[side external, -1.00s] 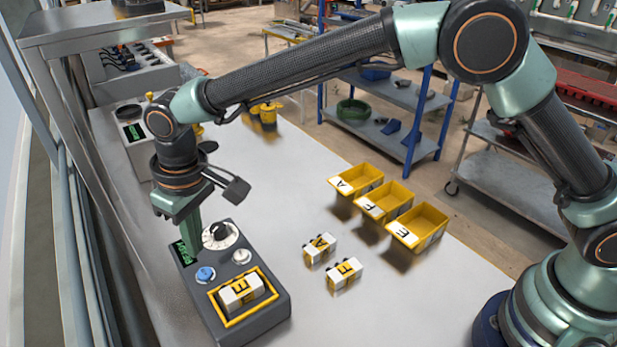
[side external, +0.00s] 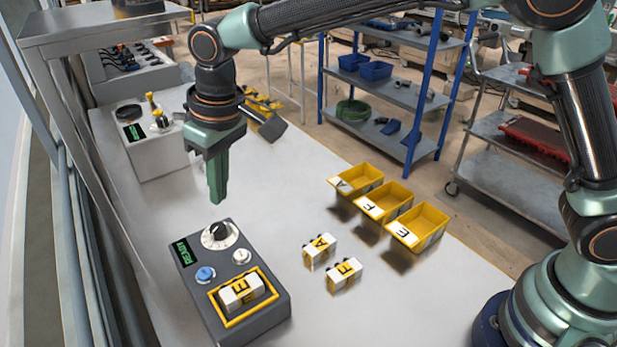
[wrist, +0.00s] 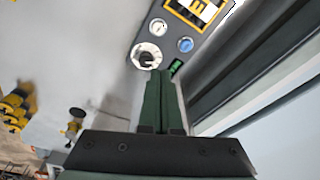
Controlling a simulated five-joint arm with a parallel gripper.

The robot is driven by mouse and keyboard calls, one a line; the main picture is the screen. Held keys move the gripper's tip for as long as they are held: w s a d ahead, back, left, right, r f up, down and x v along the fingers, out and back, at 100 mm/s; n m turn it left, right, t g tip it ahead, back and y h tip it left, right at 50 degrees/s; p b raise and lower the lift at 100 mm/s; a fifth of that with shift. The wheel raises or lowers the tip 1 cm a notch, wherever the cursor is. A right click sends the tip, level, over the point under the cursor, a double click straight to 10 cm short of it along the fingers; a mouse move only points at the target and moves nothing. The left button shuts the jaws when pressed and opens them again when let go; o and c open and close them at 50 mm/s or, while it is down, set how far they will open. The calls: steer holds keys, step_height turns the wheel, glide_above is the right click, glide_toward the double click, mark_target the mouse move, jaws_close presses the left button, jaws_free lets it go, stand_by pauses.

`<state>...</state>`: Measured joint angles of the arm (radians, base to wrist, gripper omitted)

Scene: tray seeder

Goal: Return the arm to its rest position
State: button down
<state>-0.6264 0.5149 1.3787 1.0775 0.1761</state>
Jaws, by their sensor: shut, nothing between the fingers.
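My gripper (side external: 216,198) is shut and empty, pointing down in the air just above and behind the dark control box (side external: 262,310). The box has a black knob on a white dial (side external: 221,235), a blue button (side external: 205,274), a white button (side external: 242,256) and a green display reading READY. A block marked E (side external: 241,290) sits in the box's yellow-framed recess. In the wrist view my shut fingers (wrist: 158,75) end just below the dial (wrist: 147,56).
Blocks marked A (side external: 320,250) and F (side external: 344,272) lie on the table right of the box. Three yellow bins (side external: 420,224) labelled A, F and E stand behind them. A grey device with a display (side external: 155,150) stands at the back left.

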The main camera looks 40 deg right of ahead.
steer(key=s+d+r+m+t, duration=0.15)
steer(key=d+r, duration=0.25)
steer(key=d, duration=0.4)
steer(key=s+d+r+m+t, duration=0.15)
steer(key=d+r, duration=0.25)
steer(key=d, duration=0.5)
steer(key=s+d+f+m+t+h, duration=0.1)
steer(key=s+d+f+m, duration=0.1)
steer(key=s+d, duration=0.8)
steer(key=d, duration=0.3)
steer(key=shift+s+d+f, duration=0.15)
steer(key=shift+s+d, duration=0.05)
steer(key=shift+s, duration=0.05)
